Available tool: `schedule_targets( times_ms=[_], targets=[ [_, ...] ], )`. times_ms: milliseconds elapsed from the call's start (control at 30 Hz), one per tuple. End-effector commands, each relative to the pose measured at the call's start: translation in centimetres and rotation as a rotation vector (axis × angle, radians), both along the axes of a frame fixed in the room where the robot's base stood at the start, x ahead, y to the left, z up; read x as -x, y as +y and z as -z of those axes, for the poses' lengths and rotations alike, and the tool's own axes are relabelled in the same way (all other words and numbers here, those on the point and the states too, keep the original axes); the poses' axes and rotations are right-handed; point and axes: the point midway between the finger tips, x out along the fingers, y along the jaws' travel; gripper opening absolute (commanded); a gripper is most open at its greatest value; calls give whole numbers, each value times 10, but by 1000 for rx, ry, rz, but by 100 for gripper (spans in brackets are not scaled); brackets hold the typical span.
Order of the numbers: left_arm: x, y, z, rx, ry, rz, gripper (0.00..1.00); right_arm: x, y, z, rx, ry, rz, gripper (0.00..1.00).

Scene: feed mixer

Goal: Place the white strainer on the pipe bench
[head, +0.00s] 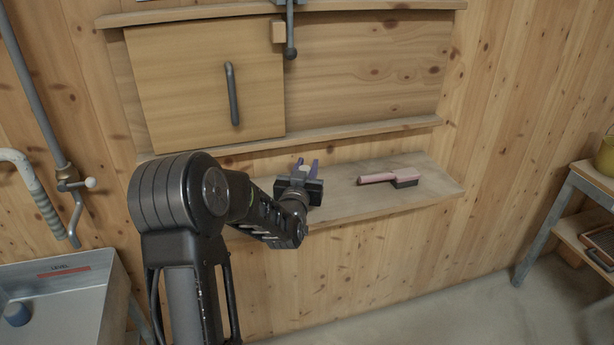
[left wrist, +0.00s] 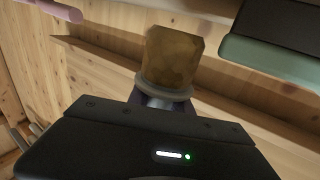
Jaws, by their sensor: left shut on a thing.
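My left gripper (head: 306,168) is over the left part of the wall shelf, its bluish fingers pointing toward the wall. It is shut on a small pale thing (head: 307,171), mostly hidden by the gripper in the head view. In the left wrist view this is a short cylinder with a mottled brown-yellow body (left wrist: 172,55) and a pale grey-white collar (left wrist: 164,89) between the fingers; I take it to be the strainer. Whether it touches the shelf I cannot tell. A metal-legged bench (head: 546,232) at the right edge may be the pipe bench. My right gripper is not in view.
Above are a ledge (head: 380,127) and a wooden panel with a dark handle (head: 232,95). A metal basin (head: 62,270) stands at left. A yellow pot (head: 605,157) stands on the right bench. Floor before that bench is clear.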

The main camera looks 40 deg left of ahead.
Motion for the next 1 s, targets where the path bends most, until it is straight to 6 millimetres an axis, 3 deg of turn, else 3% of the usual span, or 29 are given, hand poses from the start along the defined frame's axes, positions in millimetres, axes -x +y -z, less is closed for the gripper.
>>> schedule_targets(
  times_ms=[200, 633, 667, 900, 1000],
  targets=[
    [0, 0, 28, 2, 1, 1, 0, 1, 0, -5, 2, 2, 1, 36],
    [0, 0, 34, 0, 0, 1, 0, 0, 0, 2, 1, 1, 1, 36],
    [0, 0, 32, 0, 1, 1, 28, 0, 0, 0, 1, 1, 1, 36],
    [0, 0, 32, 1, 2, 1, 47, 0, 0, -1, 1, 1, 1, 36],
    [0, 0, 32, 1, 2, 1, 47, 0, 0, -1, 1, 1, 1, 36]
  ],
)
